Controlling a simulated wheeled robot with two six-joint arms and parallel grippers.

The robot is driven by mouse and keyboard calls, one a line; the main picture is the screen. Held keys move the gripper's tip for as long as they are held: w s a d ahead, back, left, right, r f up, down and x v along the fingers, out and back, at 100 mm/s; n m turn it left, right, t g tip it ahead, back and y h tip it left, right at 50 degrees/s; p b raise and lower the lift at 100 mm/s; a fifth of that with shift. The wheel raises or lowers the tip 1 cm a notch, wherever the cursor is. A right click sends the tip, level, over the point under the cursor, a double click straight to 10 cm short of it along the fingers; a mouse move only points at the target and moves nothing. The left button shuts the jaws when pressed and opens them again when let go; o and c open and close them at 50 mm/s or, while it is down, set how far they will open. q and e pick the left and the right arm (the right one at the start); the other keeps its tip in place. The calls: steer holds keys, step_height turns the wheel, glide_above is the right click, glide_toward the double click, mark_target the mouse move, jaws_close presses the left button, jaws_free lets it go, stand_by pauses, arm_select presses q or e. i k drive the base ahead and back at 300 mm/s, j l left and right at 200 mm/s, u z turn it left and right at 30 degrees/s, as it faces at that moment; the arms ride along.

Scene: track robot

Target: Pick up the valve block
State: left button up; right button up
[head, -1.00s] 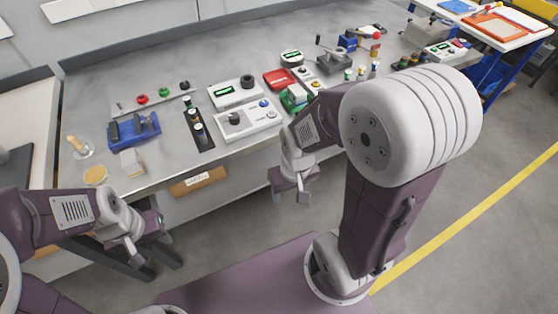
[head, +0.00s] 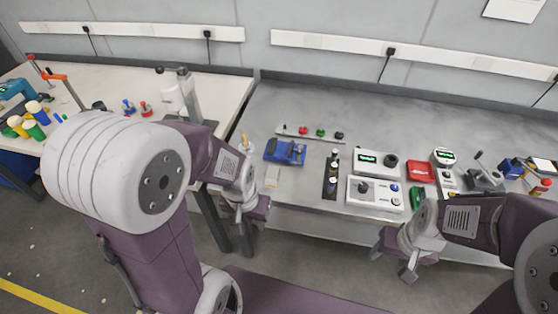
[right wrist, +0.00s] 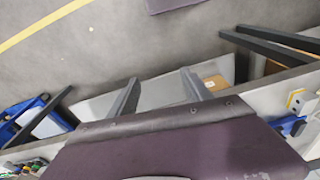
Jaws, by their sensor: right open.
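I cannot tell for certain which thing is the valve block. A small pale block with a red knob (head: 545,182) stands at the far right of the grey bench in the head view, close to a blue part; it is small and partly cut off by my arm. My right gripper (head: 396,262) is open and empty in front of the bench's front edge, well left of that block. Its two dark fingers (right wrist: 160,76) are apart in the right wrist view, with floor and panel behind them. My left gripper (head: 240,213) hangs before the gap between the benches; its fingers are unclear.
The grey bench (head: 300,105) holds a blue fixture (head: 285,152), a control box with a knob (head: 375,192), a red case (head: 420,171) and a grey crank vise (head: 485,177). The back of the grey bench is clear.

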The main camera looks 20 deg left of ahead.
mark_target(272, 177)
steer(key=i+j, duration=0.1)
steer(key=j, duration=0.4)
steer(key=i+j, duration=0.1)
steer(key=j, duration=0.45)
steer(key=i+j, duration=0.15)
steer(key=j, duration=0.35)
steer(key=i+j, duration=0.1)
steer(key=j, duration=0.45)
